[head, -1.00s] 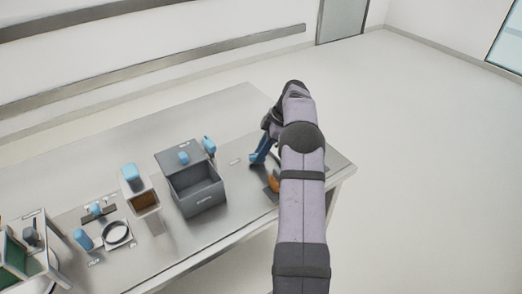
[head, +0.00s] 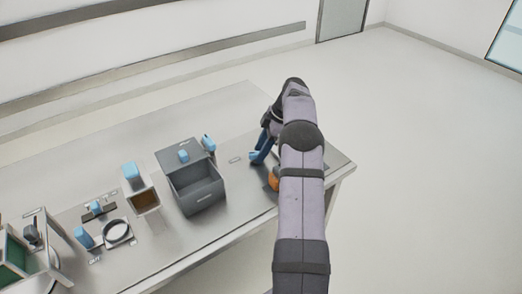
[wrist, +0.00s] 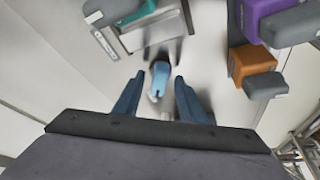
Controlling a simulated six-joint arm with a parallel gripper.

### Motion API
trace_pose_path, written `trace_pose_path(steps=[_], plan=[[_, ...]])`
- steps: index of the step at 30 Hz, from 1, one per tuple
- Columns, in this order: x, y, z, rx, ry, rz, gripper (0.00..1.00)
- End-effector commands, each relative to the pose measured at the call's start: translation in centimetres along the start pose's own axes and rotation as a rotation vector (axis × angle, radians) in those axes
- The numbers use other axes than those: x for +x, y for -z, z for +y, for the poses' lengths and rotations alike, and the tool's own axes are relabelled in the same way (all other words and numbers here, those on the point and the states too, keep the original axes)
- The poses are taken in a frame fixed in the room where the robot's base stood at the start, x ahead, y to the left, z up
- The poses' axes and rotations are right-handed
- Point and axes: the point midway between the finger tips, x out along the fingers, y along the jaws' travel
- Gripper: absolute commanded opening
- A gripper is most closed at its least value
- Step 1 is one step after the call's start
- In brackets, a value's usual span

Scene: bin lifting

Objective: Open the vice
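My gripper shows in the wrist view (wrist: 159,76) with its two blue fingers spread apart. A small blue rounded part (wrist: 158,82) shows between the fingers, with space on both sides; neither finger clearly touches it. I cannot tell for sure whether it belongs to the vice. In the head view my gripper (head: 262,150) points down over the right end of the table, mostly hidden by my arm. An orange part (head: 273,181) shows beside my arm there. An orange block (wrist: 252,62) and a purple block (wrist: 262,20), with grey pieces, stand right of the fingers in the wrist view.
A grey open bin (head: 200,196) with a raised lid stands left of my gripper. A blue-topped box (head: 142,200), a ring-shaped fixture (head: 117,232) and a green-sided frame (head: 12,252) stand further left on the metal table (head: 235,105). The table's back is clear.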

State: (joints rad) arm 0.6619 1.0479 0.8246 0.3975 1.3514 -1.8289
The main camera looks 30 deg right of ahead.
Motion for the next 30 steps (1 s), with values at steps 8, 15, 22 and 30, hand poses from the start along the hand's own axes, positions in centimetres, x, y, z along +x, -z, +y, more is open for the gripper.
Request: trace_pose_path(steps=[8,15,22,30], plan=[[-2.8,-0.1,0.1,0.000,-0.004,-0.001,0.38],[-5.9,-0.1,0.1,0.000,-0.002,-0.001,0.38],[-7.1,0.0,0.0,0.000,0.000,-0.001,0.38],[-7.2,0.0,0.0,0.000,0.000,-0.001,0.38]])
